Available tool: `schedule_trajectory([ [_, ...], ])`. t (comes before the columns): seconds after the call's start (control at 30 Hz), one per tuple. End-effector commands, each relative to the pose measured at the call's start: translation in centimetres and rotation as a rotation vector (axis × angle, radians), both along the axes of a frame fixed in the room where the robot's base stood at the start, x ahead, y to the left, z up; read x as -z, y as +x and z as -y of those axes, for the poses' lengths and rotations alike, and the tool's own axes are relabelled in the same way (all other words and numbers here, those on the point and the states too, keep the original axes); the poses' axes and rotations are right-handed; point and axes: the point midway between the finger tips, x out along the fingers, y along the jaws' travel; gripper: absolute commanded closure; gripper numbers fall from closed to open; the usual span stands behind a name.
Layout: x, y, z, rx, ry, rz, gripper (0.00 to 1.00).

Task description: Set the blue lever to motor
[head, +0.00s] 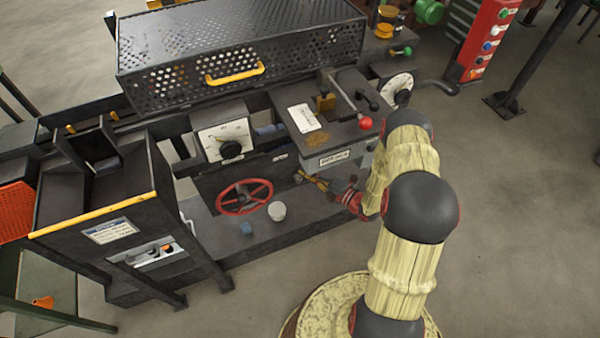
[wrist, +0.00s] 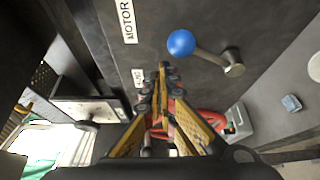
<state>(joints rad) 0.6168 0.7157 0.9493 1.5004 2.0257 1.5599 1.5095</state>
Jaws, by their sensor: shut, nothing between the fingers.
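The blue lever shows in the wrist view as a round blue knob (wrist: 182,43) on a short metal arm. The arm runs to a pivot (wrist: 234,66) on a dark panel. The knob points left in that view, at a height between the MOTOR label (wrist: 127,20) and a second, partly hidden label (wrist: 139,78). My gripper (wrist: 164,70) is shut and empty, its tips just below the knob in the picture; I see no contact. In the head view my gripper (head: 300,178) is low in front of the machine, and I cannot make out the blue lever there.
A red handwheel (head: 244,197) is left of my gripper. A white cup (head: 277,211) and a blue block (head: 246,229) sit on the ledge below. A dial box (head: 225,140) and a red-knobbed lever (head: 364,122) are above. Floor at right is open.

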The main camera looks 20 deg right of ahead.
Motion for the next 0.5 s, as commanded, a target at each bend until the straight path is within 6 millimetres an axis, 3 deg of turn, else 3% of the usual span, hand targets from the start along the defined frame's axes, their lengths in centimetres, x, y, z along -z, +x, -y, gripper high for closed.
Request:
schedule_trajectory([
  [0.5, 0.5, 0.0, 1.9, 0.001, -0.001, 0.000, 1.00],
])
